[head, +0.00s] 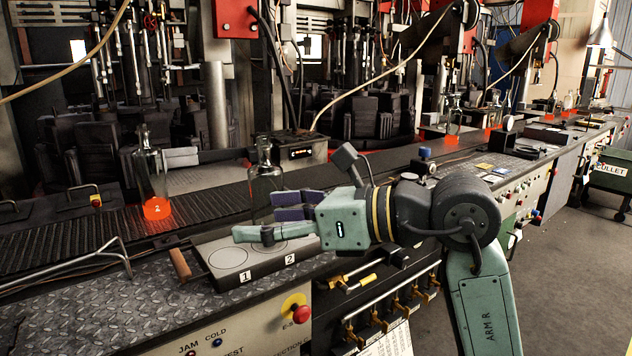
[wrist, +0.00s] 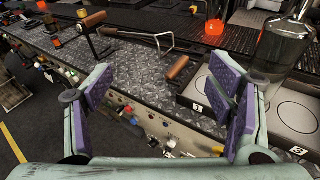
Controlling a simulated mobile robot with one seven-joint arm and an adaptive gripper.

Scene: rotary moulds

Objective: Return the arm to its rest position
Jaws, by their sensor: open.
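My gripper (head: 262,224) is extended to the left above the plate with marked circles 1 and 2 (head: 226,282). In the wrist view its two purple-padded fingers (wrist: 166,92) are wide apart with nothing between them. My arm reaches up from the lower right of the head view and bends at a dark joint. A clear bottle (head: 265,158) stands just behind the fingers, its lower part partly hidden by them. It also shows at the upper right of the wrist view (wrist: 285,42). I cannot tell whether it touches the gripper.
A glass bottle with a glowing orange base (head: 151,180) stands on the dark conveyor (head: 100,222). A bent metal rod (head: 75,262) lies on the tread-plate bench (head: 120,310). A red button (head: 301,313) is on the front panel.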

